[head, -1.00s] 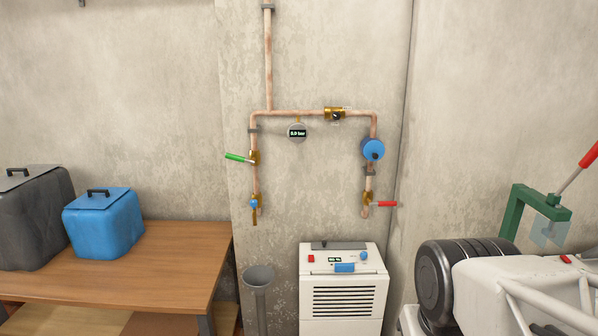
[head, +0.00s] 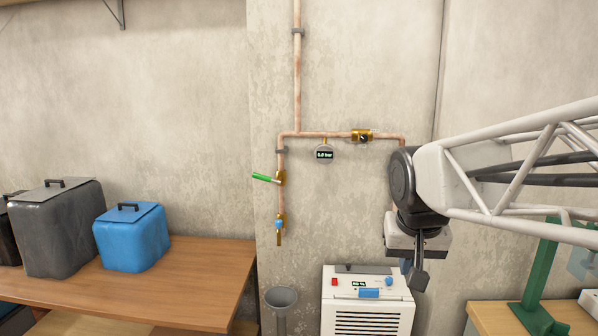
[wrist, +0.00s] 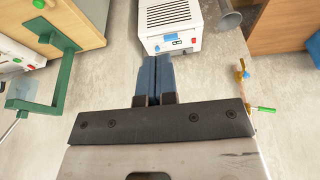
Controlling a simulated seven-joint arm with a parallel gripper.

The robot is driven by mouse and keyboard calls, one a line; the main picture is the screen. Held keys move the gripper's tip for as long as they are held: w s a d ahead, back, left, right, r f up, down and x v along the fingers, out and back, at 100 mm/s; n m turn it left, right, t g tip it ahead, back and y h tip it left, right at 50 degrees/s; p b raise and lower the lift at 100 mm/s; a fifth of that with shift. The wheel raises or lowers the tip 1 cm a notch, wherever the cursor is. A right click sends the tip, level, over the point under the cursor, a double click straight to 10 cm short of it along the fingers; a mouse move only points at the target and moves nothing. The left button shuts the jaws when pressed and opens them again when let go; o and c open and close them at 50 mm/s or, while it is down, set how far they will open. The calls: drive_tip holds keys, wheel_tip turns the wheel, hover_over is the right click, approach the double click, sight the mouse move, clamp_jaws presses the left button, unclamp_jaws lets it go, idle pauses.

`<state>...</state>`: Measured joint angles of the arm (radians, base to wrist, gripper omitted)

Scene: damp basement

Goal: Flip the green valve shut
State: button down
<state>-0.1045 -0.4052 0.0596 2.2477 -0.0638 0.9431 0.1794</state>
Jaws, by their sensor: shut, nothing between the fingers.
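The green valve is a green lever handle (head: 265,178) on a brass body (head: 280,178) in the left vertical copper pipe. The handle sticks out to the left, roughly crosswise to the pipe, its free end slightly raised. In the wrist view the green handle (wrist: 265,110) shows at the right edge. My gripper (head: 406,266) points downward, to the right of the valve and lower than it, well apart from it. In the wrist view my gripper (wrist: 153,60) has its blue fingers together with nothing between them.
Below the green valve is a small blue-handled tap (head: 279,224). A pressure gauge (head: 325,153) hangs from the top pipe. A white dehumidifier (head: 368,306) stands below my gripper. A wooden bench (head: 190,280) with a blue box (head: 132,240) is left. Wall between gripper and valve is clear.

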drive_tip(key=w+a+r+t, duration=0.1)
drive_tip(key=w+a+r, duration=0.3)
drive_tip(key=w+a, duration=0.5)
drive_tip(key=w+a+r, duration=0.4)
drive_tip(key=w+a, duration=0.2)
drive_tip(key=w, duration=0.7)
drive_tip(key=w+a+r+t, duration=0.1)
drive_tip(key=w+a+r, duration=0.3)
drive_tip(key=w+a, duration=0.5)
drive_tip(key=w+a+m, duration=0.1)
drive_tip(key=w+a, duration=0.9)
drive_tip(key=w, duration=0.1)
drive_tip(key=shift+w+a+r+t+y, duration=0.15)
drive_tip(key=shift+a+r+t+y, duration=0.05)
drive_tip(key=shift+a+t+y, duration=0.2)
approach(261, 176)
drive_tip(key=x, duration=0.5)
drive_tip(key=shift+w+d+f, duration=0.1)
drive_tip(key=shift+d+f, duration=0.05)
drive_tip(key=shift+d, duration=0.15)
drive_tip(key=shift+a+x, duration=0.25)
drive_tip(key=shift+x, duration=0.75)
